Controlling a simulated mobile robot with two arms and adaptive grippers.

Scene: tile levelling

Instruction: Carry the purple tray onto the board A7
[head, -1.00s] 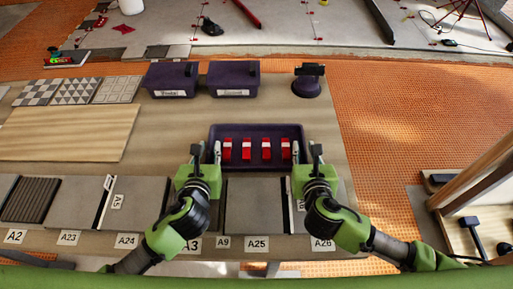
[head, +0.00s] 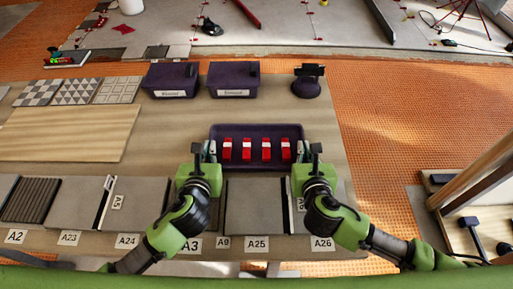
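The purple tray (head: 257,131) sits on the table and holds several red pieces with white bands (head: 247,149). My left gripper (head: 205,151) is at its left end and my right gripper (head: 310,150) is at its right end. Each appears shut on an end wall, with the inner finger inside the tray; the outer contact is partly hidden. The tray looks level. No A7 label is readable. A bare, pale wooden board (head: 68,133) lies left of the tray, but I see no label on it.
Grey tiles (head: 256,205) with labels such as A25 line the front edge. Two purple bins (head: 172,80) (head: 233,80) and a dark round-based tool (head: 307,83) stand behind the tray. Patterned tiles (head: 75,92) lie back left. Table between tray and wooden board is clear.

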